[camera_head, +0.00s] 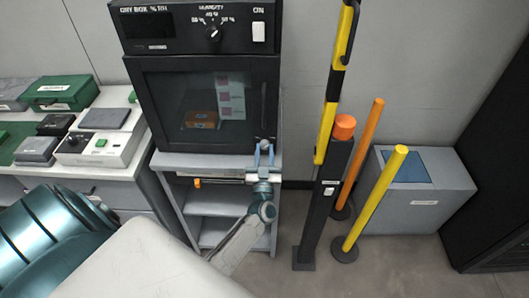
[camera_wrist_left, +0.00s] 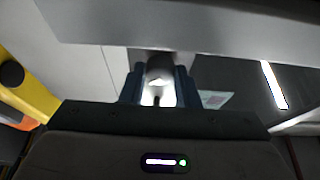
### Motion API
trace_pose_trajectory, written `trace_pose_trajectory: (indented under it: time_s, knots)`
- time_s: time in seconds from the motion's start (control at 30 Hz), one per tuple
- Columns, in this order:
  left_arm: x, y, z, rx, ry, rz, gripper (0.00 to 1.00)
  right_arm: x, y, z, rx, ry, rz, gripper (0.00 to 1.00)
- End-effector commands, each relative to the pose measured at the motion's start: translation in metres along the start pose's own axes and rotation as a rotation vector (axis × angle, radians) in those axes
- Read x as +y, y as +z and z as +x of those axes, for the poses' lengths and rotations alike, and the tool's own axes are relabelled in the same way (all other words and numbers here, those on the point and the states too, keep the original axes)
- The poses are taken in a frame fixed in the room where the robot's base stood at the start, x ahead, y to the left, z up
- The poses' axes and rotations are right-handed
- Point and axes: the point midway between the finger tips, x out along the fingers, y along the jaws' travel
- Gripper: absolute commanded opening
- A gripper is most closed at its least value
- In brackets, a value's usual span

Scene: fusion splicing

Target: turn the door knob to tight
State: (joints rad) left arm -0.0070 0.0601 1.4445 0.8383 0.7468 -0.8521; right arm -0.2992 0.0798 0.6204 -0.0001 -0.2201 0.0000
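The door knob (camera_head: 268,144) is a small grey round piece at the lower right corner of the dry box's dark glass door (camera_head: 165,108). The door looks closed. My left gripper (camera_head: 264,153) points up at the knob from below, with one blue finger on each side of it. In the left wrist view the grey knob (camera_wrist_left: 160,68) fills the space between the two fingertips (camera_wrist_left: 158,85), which look shut on it. The knob's turn angle cannot be read. My right gripper is not in view.
The dry box (camera_head: 195,60) stands on a grey shelf unit (camera_head: 215,200). A bench (camera_head: 110,150) with cases and instruments is on the left. A black post (camera_head: 322,205) with a yellow bar (camera_head: 328,115), orange and yellow poles, and a grey bin (camera_head: 440,200) stand on the right.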

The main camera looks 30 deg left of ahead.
Motion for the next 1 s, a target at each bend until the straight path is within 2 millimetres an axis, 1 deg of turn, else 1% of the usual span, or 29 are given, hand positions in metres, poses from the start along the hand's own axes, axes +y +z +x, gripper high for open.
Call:
trace_pose_trajectory:
  time_s: [0.27,0.47,0.67,1.0]
  knots:
    - [0.0006,-0.0003,-0.0001,0.000,-0.009,-0.021,0.05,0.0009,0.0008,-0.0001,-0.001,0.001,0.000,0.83]
    - [0.0018,-0.0007,0.0003,0.001,-0.042,-0.099,0.05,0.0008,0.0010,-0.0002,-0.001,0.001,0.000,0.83]
    - [0.0037,-0.0007,0.0001,0.000,-0.101,-0.243,0.06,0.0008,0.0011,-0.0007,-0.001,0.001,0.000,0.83]
    - [0.0068,-0.0027,0.0010,0.001,-0.225,-0.542,0.06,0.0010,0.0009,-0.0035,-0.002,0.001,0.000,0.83]
